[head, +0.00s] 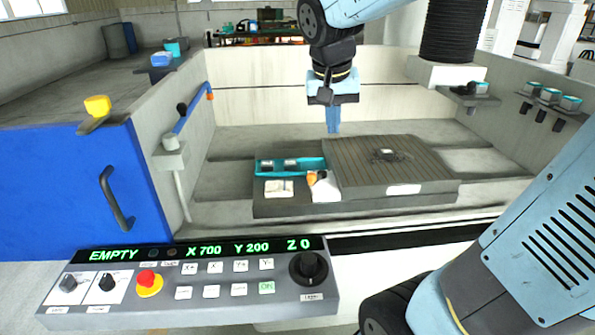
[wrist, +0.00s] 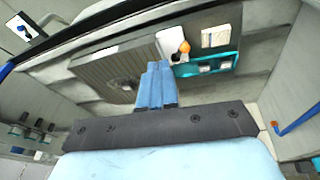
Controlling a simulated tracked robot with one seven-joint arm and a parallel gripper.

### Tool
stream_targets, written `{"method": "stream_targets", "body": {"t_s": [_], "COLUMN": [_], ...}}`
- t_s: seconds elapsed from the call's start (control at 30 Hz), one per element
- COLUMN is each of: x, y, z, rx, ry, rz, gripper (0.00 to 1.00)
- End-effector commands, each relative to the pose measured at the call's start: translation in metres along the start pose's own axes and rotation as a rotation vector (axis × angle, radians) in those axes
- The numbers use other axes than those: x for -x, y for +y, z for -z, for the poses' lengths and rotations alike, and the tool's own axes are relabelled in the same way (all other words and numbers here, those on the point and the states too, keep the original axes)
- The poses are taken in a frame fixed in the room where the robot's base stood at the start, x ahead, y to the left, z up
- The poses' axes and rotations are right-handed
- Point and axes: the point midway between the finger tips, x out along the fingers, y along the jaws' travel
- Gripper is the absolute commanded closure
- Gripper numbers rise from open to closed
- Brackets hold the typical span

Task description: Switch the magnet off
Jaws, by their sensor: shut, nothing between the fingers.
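The magnet is a grey ribbed chuck plate (head: 420,165) in the machine's tank; it also shows in the wrist view (wrist: 95,70). A small dark piece (head: 384,154) lies on the plate.
A teal tray (head: 262,167) and a white label plate (head: 279,188) are beside the knob. Tank walls (head: 265,90) surround the work area. A blue handle with orange end (head: 192,108) stands at left. The control panel (head: 200,285) at front reads EMPTY, X 700, Y 200, Z 0.

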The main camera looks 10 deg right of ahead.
Motion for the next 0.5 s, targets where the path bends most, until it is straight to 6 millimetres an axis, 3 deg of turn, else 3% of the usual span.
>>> {"method": "stream_targets", "body": {"t_s": [0.5], "x": [-0.05], "y": [-0.062], "z": [0.064], "rx": [-0.163], "ry": [-0.064], "rz": [-0.199], "gripper": [1.0]}}
